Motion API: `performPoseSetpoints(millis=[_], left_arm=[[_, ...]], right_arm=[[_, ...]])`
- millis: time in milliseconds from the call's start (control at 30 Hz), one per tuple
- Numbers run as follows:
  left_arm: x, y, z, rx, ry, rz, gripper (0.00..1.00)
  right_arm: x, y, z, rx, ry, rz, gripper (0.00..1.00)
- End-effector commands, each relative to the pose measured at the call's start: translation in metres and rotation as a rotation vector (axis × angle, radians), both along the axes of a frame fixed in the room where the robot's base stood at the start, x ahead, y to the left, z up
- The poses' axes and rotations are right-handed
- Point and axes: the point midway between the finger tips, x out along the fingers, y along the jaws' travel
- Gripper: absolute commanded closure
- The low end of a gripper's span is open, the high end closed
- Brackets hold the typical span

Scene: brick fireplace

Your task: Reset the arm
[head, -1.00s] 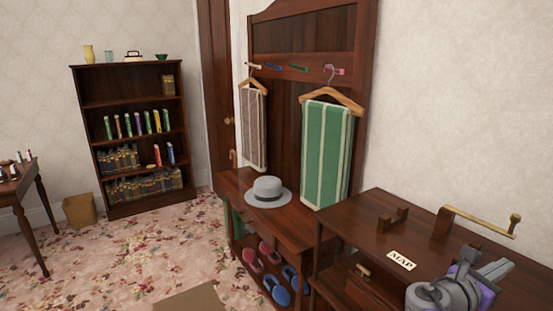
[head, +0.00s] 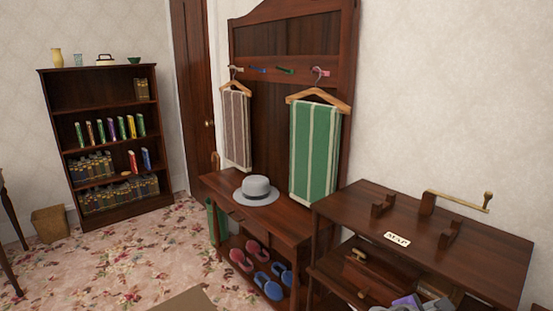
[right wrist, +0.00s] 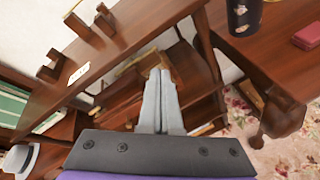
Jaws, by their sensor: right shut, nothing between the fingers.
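My right gripper (right wrist: 160,88) is shut and empty in the right wrist view, its two grey fingers together. It hangs in front of a dark wooden shelf unit (right wrist: 195,70), apart from the things on its top. In the head view only a grey and purple part of my right arm shows at the bottom edge, low beside the shelf unit (head: 490,262). My left gripper is in neither view.
The shelf unit's top bears wooden brackets (head: 383,203), a brass-handled piece (head: 457,197) and a MAP label (head: 397,239). A bench with a grey hat (head: 256,189) stands left of it. A bookcase (head: 105,145) is at the far left. Flowered carpet (head: 120,265) is clear between.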

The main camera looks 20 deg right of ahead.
Motion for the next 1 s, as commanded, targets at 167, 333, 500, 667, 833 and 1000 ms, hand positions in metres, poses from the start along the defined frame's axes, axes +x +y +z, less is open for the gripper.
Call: performPoseSetpoints(millis=[167, 333, 500, 667, 833, 1000], left_arm=[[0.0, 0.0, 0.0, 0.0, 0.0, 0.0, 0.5], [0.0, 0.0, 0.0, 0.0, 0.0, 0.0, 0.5], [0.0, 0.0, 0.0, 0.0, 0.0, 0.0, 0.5], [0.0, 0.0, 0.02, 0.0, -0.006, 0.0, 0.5], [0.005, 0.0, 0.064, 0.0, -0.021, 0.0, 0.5], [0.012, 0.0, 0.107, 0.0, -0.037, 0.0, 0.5]], right_arm=[[-0.027, 0.08, -0.083, 0.472, -0.337, -0.142, 1.0], [-0.055, 0.166, -0.145, 0.917, -0.573, -0.385, 1.0], [-0.081, 0.238, -0.181, 1.252, -0.69, -0.655, 1.0], [-0.096, 0.277, -0.175, 1.431, -0.731, -0.839, 1.0], [-0.091, 0.276, -0.13, 1.432, -0.742, -0.826, 1.0], [-0.083, 0.275, -0.087, 1.44, -0.754, -0.813, 1.0]])
